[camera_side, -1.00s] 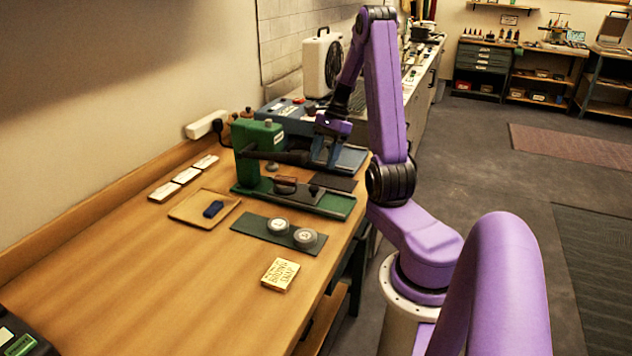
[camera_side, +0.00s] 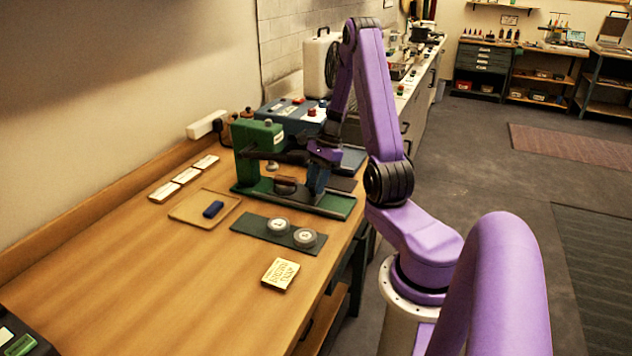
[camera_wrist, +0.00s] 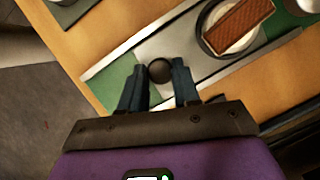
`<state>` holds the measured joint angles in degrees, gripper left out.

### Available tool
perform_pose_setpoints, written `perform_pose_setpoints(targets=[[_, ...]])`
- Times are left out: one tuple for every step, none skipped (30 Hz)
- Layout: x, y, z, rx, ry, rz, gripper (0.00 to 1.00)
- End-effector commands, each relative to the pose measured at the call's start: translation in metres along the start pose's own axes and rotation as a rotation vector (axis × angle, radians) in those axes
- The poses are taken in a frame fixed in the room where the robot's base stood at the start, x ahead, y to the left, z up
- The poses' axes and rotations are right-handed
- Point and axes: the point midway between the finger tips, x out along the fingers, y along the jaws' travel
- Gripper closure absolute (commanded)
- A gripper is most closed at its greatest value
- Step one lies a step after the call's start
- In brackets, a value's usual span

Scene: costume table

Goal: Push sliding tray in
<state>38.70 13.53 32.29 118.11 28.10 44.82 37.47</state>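The sliding tray (camera_wrist: 193,68) is a grey plate on a green base (camera_side: 335,208) under a green hand press (camera_side: 258,150). It carries a round holder with a reddish-brown block (camera_wrist: 238,27); the block also shows in the side view (camera_side: 285,183). A dark round knob (camera_wrist: 159,70) stands at the tray's outer end. My gripper (camera_side: 317,192) is low over that end. In the wrist view my gripper (camera_wrist: 158,75) has its two fingers apart, one on each side of the knob. Whether they touch it is unclear. The knob is hidden behind my fingers in the side view.
A dark mat with two round tins (camera_side: 292,232) lies in front of the press. A wooden tray (camera_side: 190,205) holds a blue block. A blue machine (camera_side: 290,115) stands behind.

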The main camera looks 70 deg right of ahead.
Motion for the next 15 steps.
perform_pose_setpoints(targets=[[0.000,0.000,0.000,0.000,0.000,0.000,0.95],[0.000,0.000,0.000,0.000,0.000,0.000,1.00],[0.000,0.000,0.000,0.000,0.000,0.000,1.00],[0.000,0.000,0.000,0.000,0.000,0.000,1.00],[0.000,0.000,0.000,0.000,0.000,0.000,1.00],[0.000,-0.002,0.000,0.000,0.000,0.000,1.00],[0.000,-0.004,0.001,-0.001,0.000,-0.001,1.00],[0.000,-0.007,0.002,-0.001,0.001,-0.001,1.00],[0.001,-0.012,0.004,-0.002,0.000,-0.001,1.00],[0.002,-0.017,0.005,-0.003,0.001,-0.001,1.00],[0.003,-0.021,0.007,-0.003,0.001,-0.001,1.00],[0.003,-0.027,0.009,-0.003,0.002,-0.003,1.00],[0.004,-0.031,0.010,-0.002,0.002,-0.003,1.00],[0.004,-0.034,0.012,-0.002,0.001,-0.003,1.00],[0.005,-0.038,0.013,-0.001,0.001,-0.002,1.00]])
